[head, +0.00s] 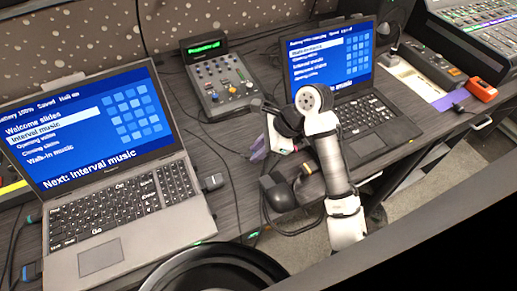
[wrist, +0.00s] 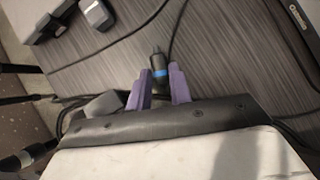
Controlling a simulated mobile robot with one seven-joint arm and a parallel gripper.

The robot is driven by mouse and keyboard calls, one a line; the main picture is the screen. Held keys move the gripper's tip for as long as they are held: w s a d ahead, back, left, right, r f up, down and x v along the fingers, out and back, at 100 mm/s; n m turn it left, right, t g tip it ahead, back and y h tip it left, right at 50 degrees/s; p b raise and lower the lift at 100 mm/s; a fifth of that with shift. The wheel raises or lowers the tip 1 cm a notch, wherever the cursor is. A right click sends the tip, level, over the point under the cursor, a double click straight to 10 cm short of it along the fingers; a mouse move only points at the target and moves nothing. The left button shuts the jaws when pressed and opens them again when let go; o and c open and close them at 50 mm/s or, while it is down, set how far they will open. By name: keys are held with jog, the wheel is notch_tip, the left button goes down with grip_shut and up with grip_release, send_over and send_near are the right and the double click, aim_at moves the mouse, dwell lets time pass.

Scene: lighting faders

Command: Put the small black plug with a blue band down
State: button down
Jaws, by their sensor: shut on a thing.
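The small black plug with a blue band (wrist: 160,74) sits between the two purple fingers of my gripper (wrist: 163,82) in the wrist view. My gripper is shut on it. A thin dark cable runs up from the plug across the dark grey wood-grain desk (wrist: 235,75). I cannot tell from the wrist view whether the plug touches the desk. In the head view my gripper's purple fingers (head: 258,150) show left of my arm, over the desk between the two laptops. The plug is too small or hidden to make out there.
The left laptop (head: 100,258) and right laptop (head: 370,112) flank my gripper. A fader console (head: 222,88) stands behind it. A dark adapter (head: 212,182) lies beside the left laptop. Loose cables cross the desk. An orange device (head: 481,90) lies far right.

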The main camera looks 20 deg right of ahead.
jog(key=shift+f, duration=0.15)
jog(key=shift+f, duration=0.25)
jog(key=c, duration=1.3)
grip_release()
jog(key=shift+r, duration=0.15)
jog(key=shift+r, duration=0.3)
jog(key=v, duration=1.2)
